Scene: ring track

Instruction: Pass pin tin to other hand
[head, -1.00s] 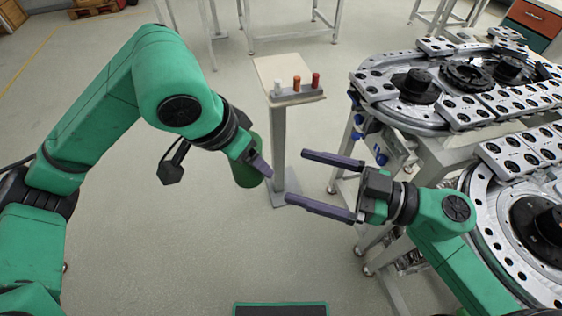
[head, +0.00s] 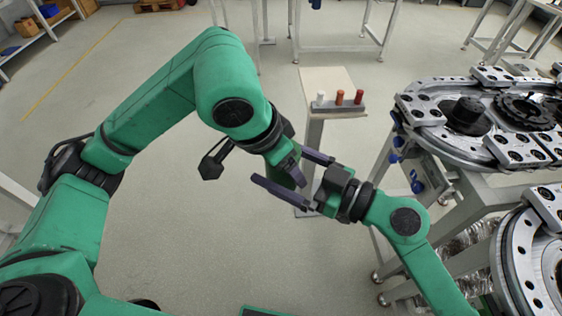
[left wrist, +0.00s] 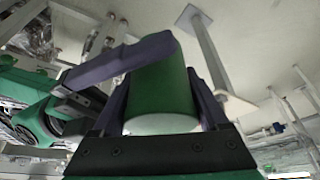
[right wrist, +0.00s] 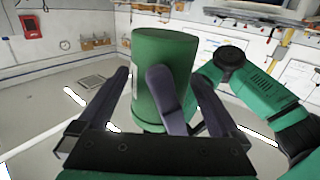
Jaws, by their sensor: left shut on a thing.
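The pin tin is a green cylinder (head: 284,179), mostly hidden by grippers in the head view. My left gripper (head: 295,172) is shut on it and holds it in the air. In the left wrist view the tin (left wrist: 160,95) sits between the left fingers, and a right finger crosses beside it. My right gripper (head: 281,166) is open with its fingers reaching along two sides of the tin. In the right wrist view the tin (right wrist: 165,60) stands between the open right fingers, with gaps beside it and a left finger in front.
A small stand (head: 330,85) behind the grippers carries a white peg and two red-orange pegs. A ring track (head: 450,150) with metal plates fills the right side. The floor (head: 190,250) in front is clear.

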